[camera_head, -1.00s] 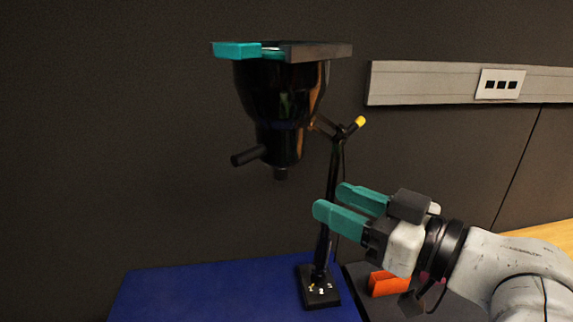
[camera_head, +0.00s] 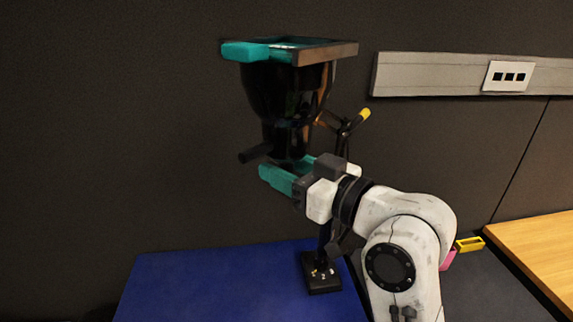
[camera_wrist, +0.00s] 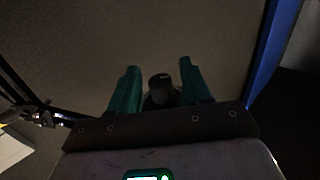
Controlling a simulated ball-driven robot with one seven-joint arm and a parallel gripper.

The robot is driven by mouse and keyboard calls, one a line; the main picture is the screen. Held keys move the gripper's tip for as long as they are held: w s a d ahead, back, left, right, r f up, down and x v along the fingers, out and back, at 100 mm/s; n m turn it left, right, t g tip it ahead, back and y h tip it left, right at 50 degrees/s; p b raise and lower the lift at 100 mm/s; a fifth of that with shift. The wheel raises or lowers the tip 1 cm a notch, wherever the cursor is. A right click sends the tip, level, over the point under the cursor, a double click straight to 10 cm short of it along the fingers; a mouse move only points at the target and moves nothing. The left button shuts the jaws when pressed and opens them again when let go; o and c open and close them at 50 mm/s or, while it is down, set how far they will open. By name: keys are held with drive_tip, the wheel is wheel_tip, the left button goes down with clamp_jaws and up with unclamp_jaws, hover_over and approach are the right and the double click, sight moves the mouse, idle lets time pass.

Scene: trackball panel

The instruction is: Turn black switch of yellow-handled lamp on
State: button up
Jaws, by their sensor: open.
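The lamp's black head (camera_head: 285,95) hangs from a thin stand with a yellow handle (camera_head: 362,116) at the joint. A black stub (camera_head: 255,153) sticks out of the head's lower left. My gripper (camera_head: 280,169) is open just under the head, its teal fingers pointing left and hiding the head's bottom end. In the wrist view, my gripper (camera_wrist: 160,66) has a dark round knob (camera_wrist: 161,82), likely the black switch, showing between its fingers. The fingers appear apart from it; the exact depth is hard to tell.
The lamp's black base (camera_head: 320,274) stands on a blue tabletop (camera_head: 225,280). A teal-and-brown frame (camera_head: 325,54) tops the head. A wooden surface (camera_head: 540,250) and a small yellow object (camera_head: 469,244) lie at right. The space left of the head is clear.

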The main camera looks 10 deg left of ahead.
clamp_jaws()
idle(0.4)
drive_tip(key=shift+a+m+t+h+p, duration=0.1)
drive_tip(key=shift+m+t+h+p, duration=0.3)
drive_tip(key=shift+t, duration=0.1)
drive_tip(key=m+t+h+p, duration=0.2)
drive_tip(key=shift+s+r+t+h, duration=0.1)
drive_tip(key=shift+t+h, duration=0.2)
drive_tip(key=shift+t, duration=0.1)
drive_tip(key=m+t+h, duration=0.2)
drive_tip(key=h, duration=0.1)
drive_tip(key=shift+a+m, duration=0.1)
drive_tip(key=shift+m, duration=0.3)
drive_tip(key=m+h+b, duration=0.1)
drive_tip(key=h, duration=0.1)
drive_tip(key=m+t+h+b, duration=0.1)
drive_tip(key=h, duration=0.1)
drive_tip(key=m+t+h+b, duration=0.1)
drive_tip(key=m, duration=0.1)
drive_tip(key=shift+f+h, duration=0.35)
drive_tip(key=shift+h, duration=0.05)
drive_tip(key=m+h+b, duration=0.2)
drive_tip(key=h+b, duration=0.1)
drive_tip(key=shift+r+h, duration=0.15)
drive_tip(key=shift+h, duration=0.25)
drive_tip(key=shift+m+h, duration=0.3)
drive_tip(key=shift+m, duration=0.1)
